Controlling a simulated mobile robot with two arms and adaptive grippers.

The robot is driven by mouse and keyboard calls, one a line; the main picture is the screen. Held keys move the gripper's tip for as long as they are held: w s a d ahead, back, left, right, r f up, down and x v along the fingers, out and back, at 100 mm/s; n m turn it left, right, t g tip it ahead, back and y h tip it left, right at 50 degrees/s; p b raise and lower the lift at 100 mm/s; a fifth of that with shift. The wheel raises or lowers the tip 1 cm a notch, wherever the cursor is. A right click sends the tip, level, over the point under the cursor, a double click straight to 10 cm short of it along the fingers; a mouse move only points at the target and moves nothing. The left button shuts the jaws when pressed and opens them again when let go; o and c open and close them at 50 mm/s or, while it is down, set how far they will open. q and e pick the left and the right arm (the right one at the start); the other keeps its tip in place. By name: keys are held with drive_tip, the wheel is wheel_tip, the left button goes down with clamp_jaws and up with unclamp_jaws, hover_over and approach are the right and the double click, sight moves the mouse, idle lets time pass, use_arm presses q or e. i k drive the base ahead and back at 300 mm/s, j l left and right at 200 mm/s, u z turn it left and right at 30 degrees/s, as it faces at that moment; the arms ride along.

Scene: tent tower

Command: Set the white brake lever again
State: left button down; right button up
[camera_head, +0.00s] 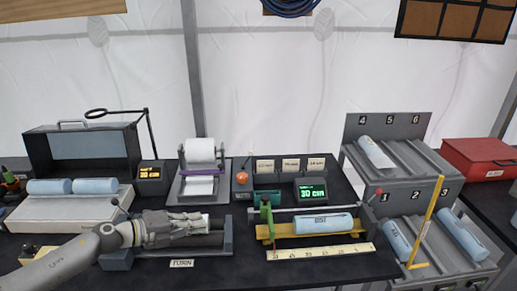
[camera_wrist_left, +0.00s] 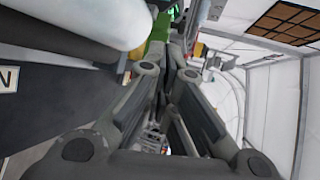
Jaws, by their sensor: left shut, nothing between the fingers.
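My left gripper (camera_head: 203,222) reaches in from the lower left and lies over the dark cradle (camera_head: 228,240) labelled TURN. Its fingers are shut with nothing seen between them. In the left wrist view the closed fingers (camera_wrist_left: 177,52) point toward a green part (camera_wrist_left: 157,38). A white rounded body (camera_wrist_left: 95,18) lies close by at the upper left there. I cannot pick out the white brake lever for sure; a small white patch shows by the fingertips in the head view, partly hidden by the gripper. My right gripper is not in view.
Right of the cradle, a blue roll (camera_head: 320,223) lies on a yellow stand with a green post (camera_head: 267,212) and a ruler (camera_head: 320,252) in front. A numbered grey rack (camera_head: 400,190) with rolls stands at right. A paper-roll holder (camera_head: 201,170) stands behind the gripper.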

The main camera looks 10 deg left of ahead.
sight(251, 153)
drive_tip(key=i, duration=1.05)
